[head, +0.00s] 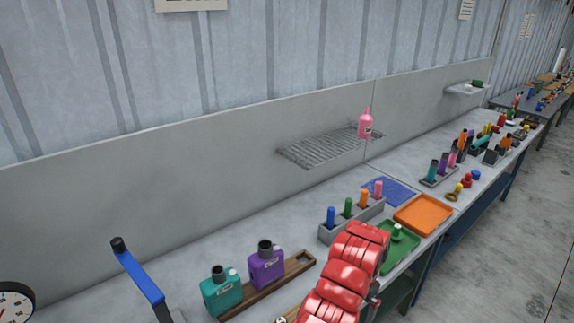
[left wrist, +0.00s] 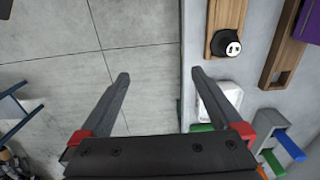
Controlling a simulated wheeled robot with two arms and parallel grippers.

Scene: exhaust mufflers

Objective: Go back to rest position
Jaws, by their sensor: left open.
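My left gripper (left wrist: 157,82) shows in the left wrist view. Its two dark fingers are wide apart with nothing between them. The left finger is over the grey tiled floor and the right one is over the bench edge, beside a white tray (left wrist: 212,100). No gripper fingers show in the head view. Red arm links (head: 345,270) of mine cover part of the bench front there. My right gripper is not seen.
A teal bottle (head: 222,292) and a purple bottle (head: 265,266) stand at a wooden rack (head: 300,262). A green tray (head: 405,258) and an orange tray (head: 424,212) lie farther right. A wire shelf (head: 310,150) holds a pink bottle (head: 365,124). Floor (left wrist: 60,80) left of the bench is mostly clear.

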